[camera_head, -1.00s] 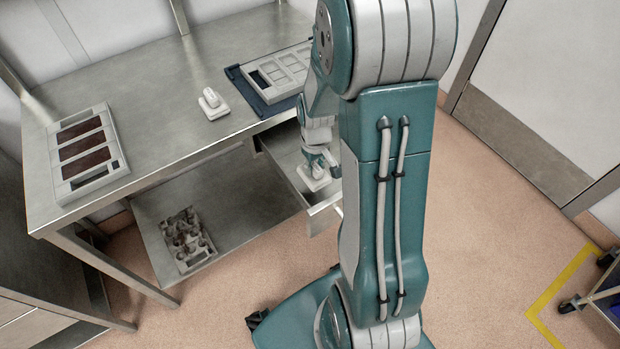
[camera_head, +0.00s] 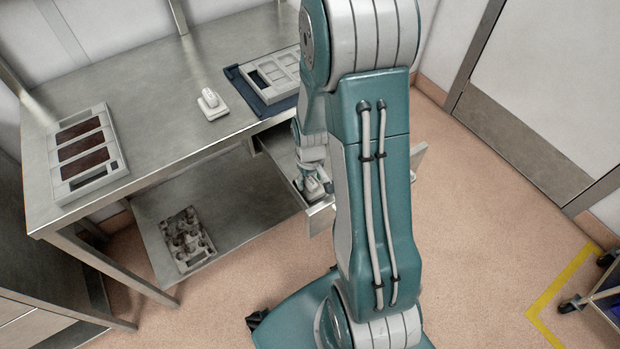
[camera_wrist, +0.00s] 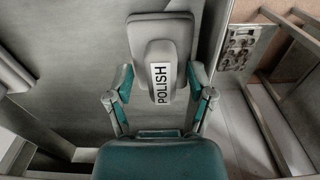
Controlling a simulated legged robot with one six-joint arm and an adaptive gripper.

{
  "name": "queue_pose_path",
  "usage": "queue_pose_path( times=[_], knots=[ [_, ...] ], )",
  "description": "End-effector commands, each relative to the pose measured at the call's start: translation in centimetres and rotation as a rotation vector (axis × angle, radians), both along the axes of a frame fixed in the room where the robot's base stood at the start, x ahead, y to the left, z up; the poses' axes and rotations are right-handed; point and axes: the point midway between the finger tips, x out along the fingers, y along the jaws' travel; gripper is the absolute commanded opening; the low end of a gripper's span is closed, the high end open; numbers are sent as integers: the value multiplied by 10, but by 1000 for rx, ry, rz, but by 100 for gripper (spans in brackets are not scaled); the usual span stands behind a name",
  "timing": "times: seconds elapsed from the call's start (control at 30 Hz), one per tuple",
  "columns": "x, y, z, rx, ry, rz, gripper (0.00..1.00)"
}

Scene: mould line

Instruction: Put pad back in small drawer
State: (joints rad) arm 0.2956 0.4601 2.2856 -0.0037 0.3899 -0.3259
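The pad (camera_wrist: 160,35) is grey with a raised handle labelled POLISH. In the wrist view it is between the two fingers of my gripper (camera_wrist: 161,82). A narrow gap shows between the handle and each finger, so the gripper looks open around it. In the head view my gripper (camera_head: 320,187) reaches down inside the pulled-out small drawer (camera_head: 321,217). The pad appears to rest on the drawer floor, low between the fingers, and is partly hidden there. My arm covers much of the drawer.
A similar white pad (camera_head: 211,103) stands on the steel table (camera_head: 165,95). A framed tray (camera_head: 84,155) lies at the table's left, and a grey tray (camera_head: 262,87) on a blue mat at the back right. Parts (camera_head: 187,241) lie on the lower shelf.

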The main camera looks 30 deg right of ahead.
Motion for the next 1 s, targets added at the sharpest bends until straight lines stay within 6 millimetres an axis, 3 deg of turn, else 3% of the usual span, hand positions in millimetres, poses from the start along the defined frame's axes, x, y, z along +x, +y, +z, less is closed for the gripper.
queue_pose_path(
  times=[0.37, 0.8, 1.0],
  knots=[
    [1, 0, 11, -1, -3, 0, 70],
    [1, 0, 94, -2, -6, 0, 70],
    [0, 0, 118, -1, -3, 0, 70]
  ],
)
